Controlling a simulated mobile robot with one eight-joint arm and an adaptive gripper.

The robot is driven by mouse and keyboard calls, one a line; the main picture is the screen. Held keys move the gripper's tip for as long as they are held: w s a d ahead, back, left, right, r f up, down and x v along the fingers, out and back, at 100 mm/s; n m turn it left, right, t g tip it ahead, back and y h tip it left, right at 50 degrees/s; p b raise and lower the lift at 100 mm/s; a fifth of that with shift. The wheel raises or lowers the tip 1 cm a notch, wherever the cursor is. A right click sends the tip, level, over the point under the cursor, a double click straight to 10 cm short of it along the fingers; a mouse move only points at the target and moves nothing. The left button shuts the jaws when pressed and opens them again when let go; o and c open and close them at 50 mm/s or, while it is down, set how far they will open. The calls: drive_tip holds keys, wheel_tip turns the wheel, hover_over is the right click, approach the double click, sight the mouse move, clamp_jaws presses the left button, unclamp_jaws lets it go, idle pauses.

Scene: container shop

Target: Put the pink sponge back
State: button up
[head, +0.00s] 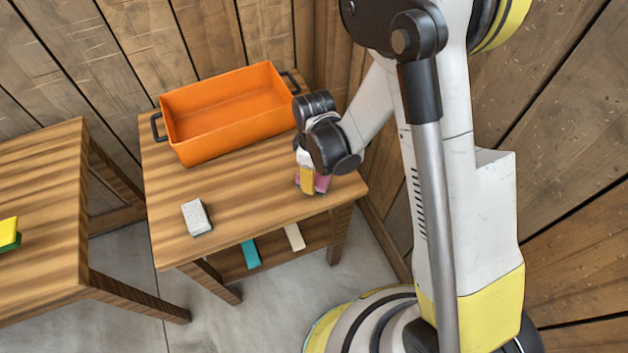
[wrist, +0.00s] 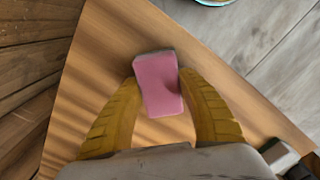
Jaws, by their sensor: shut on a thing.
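The pink sponge (wrist: 158,84) is between the two yellow fingers of my gripper (wrist: 160,100) in the wrist view, with a darker layer along its far edge. In the head view my gripper (head: 312,182) is over the right front part of the wooden table, and the pink sponge (head: 323,183) shows partly behind a yellow finger. My gripper is shut on it. I cannot tell whether the sponge touches the tabletop. An orange bin (head: 222,146) with dark handles stands at the back of the same table (head: 240,195).
A white and grey sponge (head: 196,217) lies at the table's front left. A teal item (head: 250,254) and a cream item (head: 294,237) lie on the lower shelf. Another table (head: 45,215) at left holds a yellow-green sponge (head: 9,233). Wooden walls stand behind.

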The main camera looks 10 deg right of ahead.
drive_tip(key=shift+c, duration=0.9)
drive_tip(key=o, duration=1.2)
drive_tip(key=shift+c, duration=0.2)
drive_tip(key=s+d+r+m+t+p, duration=0.1)
drive_tip(key=d+r+m+p, duration=0.15)
drive_tip(key=r, duration=0.95)
drive_tip(key=s+d+r+m+t+p, duration=0.2)
drive_tip(key=d+r+p, duration=0.15)
drive_tip(key=r, duration=0.85)
drive_tip(key=s+d+r+m+t, duration=0.4)
drive_tip(key=s+d+r+m, duration=0.3)
drive_tip(key=r, duration=0.1)
drive_tip(key=shift+s+d+m+b, duration=0.2)
drive_tip(key=shift+s+m+b, duration=0.1)
drive_tip(key=shift+s+m, duration=0.1)
drive_tip(key=shift+r, duration=0.1)
